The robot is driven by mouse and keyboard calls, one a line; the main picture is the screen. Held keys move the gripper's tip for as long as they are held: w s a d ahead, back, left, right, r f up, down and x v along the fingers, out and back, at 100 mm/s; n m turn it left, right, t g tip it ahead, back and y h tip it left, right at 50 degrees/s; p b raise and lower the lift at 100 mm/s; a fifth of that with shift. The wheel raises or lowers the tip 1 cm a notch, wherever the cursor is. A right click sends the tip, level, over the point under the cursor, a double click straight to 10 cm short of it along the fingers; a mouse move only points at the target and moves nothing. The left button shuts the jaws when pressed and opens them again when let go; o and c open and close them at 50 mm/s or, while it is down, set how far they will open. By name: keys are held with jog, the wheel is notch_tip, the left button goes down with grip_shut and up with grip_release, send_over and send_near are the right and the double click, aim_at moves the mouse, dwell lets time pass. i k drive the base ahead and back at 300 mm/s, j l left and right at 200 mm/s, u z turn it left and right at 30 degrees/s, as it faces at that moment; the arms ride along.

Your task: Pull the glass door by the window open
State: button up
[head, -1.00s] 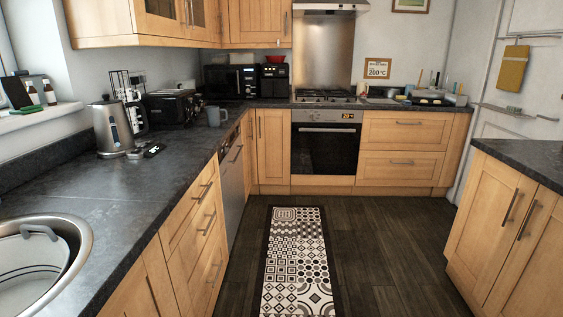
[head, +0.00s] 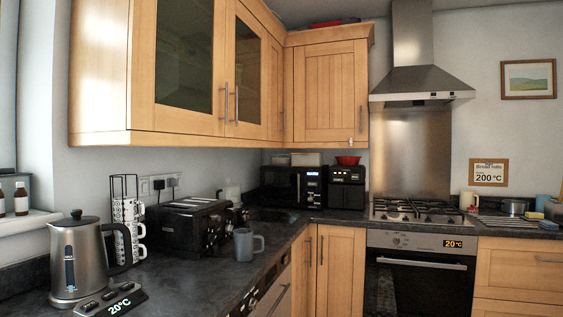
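The upper wall cabinet at the left has two glass-paned doors. The glass door (head: 184,58) on the left is the one nearer the window (head: 8,85); it is shut, with a vertical bar handle (head: 225,103) near its right edge. The second glass door (head: 247,75) beside it is also shut, with its own handle (head: 236,103) close to the first. My gripper is not in view.
Below the cabinet, the dark worktop (head: 185,262) holds a kettle (head: 77,262), a mug rack (head: 127,225), a black toaster (head: 187,222) and a grey mug (head: 245,245). A microwave (head: 292,187) stands in the corner. A steel hood (head: 418,82) hangs above the hob (head: 415,210).

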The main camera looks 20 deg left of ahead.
aim_at(208, 16)
jog(key=i+u, duration=0.15)
jog(key=i, duration=0.3)
jog(key=i+l+u, duration=0.15)
jog(key=i, duration=0.3)
jog(key=i+l+u, duration=0.15)
jog(key=i, duration=0.3)
jog(key=i+l+u, duration=0.15)
jog(key=i, duration=0.3)
